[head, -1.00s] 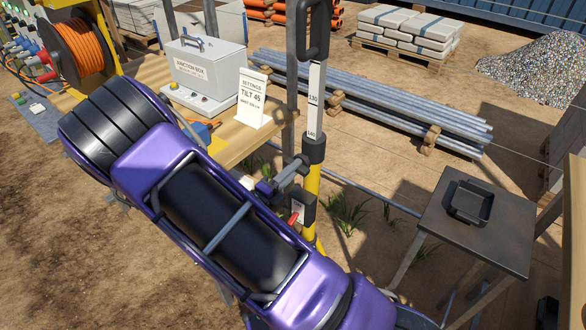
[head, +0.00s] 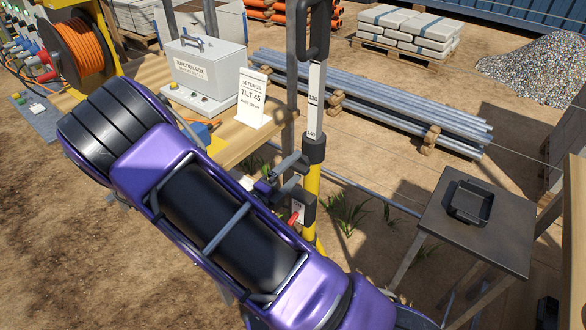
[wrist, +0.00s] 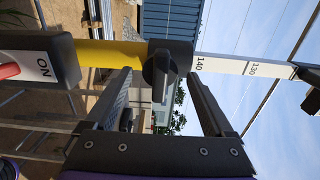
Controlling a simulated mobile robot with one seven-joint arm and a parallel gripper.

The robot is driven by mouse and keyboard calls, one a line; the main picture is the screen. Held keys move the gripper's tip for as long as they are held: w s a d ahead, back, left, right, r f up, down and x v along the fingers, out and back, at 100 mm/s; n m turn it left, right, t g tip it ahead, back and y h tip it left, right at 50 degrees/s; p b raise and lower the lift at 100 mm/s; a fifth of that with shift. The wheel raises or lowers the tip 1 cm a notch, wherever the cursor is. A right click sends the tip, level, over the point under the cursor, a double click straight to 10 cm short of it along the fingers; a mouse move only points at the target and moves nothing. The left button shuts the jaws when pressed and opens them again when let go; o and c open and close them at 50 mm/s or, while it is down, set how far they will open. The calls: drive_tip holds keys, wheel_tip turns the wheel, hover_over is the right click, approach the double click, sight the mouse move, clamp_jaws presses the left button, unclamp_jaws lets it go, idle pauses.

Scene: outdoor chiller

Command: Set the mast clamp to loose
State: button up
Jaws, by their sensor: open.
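The mast is a yellow tube (head: 312,182) with a white scaled inner pole (head: 315,100) above it. The black mast clamp collar (head: 313,149) sits where they meet. In the wrist view, the mast lies sideways and the clamp's dark knob (wrist: 163,68) faces me, its grip bar pointing down in the picture. My gripper (wrist: 160,78) is open, one finger on each side of the knob in the picture; I see no clear contact. In the head view, my gripper (head: 298,169) is just left of the mast, by the collar. Any loose or tight marking is not readable.
A box with a red lever and an ON label (wrist: 42,65) is on the mast below the clamp. A settings card reading TILT 45 (head: 252,98) stands on the wooden bench near the junction box (head: 207,72). A small table (head: 470,250) with a black tray stands right.

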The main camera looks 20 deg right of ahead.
drive_tip(key=v, duration=0.7)
idle(0.4)
